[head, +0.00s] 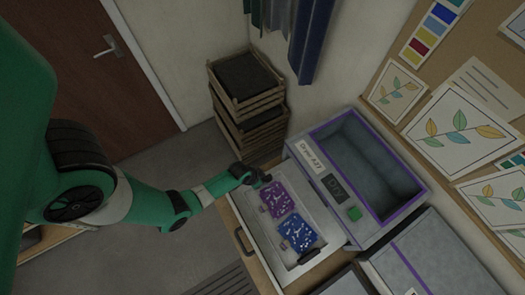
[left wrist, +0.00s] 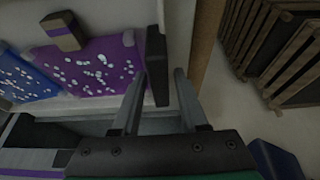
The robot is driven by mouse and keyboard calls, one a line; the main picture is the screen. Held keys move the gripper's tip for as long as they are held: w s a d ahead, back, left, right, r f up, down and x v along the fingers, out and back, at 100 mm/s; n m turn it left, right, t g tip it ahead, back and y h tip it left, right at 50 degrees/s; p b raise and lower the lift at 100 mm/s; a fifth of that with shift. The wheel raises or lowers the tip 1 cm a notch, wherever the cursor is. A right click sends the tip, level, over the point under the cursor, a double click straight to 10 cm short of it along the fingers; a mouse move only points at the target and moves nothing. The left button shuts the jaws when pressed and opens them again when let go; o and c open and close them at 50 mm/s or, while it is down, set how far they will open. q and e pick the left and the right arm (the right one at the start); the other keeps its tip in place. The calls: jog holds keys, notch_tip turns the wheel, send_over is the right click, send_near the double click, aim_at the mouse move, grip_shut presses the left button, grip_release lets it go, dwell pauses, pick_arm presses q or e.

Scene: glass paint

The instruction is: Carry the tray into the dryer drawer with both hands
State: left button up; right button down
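A pale grey tray (head: 322,222) holds a purple panel (head: 278,200) and a blue panel (head: 298,233), both flecked with white. It lies in front of the grey dryer (head: 300,158), which has a label, a display and a green button. A dark handle (head: 308,257) stands at the tray's near end. My left gripper (head: 265,181) is at the far end. In the left wrist view, its two fingers (left wrist: 157,102) are apart, with a dark upright handle (left wrist: 157,66) between them; contact is unclear. I cannot tell the drawer's outline from the tray's. My right gripper is out of view.
The dryer has an open purple-rimmed bin (head: 368,165) on top. Stacked wooden crates (head: 247,100) stand beyond my left gripper. A dark loop handle (head: 243,241) is at the bench's left edge. Grey boxes (head: 430,260) fill the near right.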

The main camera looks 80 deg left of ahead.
pick_arm(q)
jog(key=shift+o, duration=0.6)
jog(key=shift+r, duration=0.1)
jog(key=p+v, duration=0.8)
jog(key=v, duration=0.3)
jog(key=shift+w+r, duration=0.1)
jog(key=shift+r, duration=0.1)
jog(key=shift+s+d+r+p, duration=0.1)
jog(key=shift+s+r+p, duration=0.25)
jog(key=shift+p, duration=0.2)
jog(key=shift+w, duration=0.1)
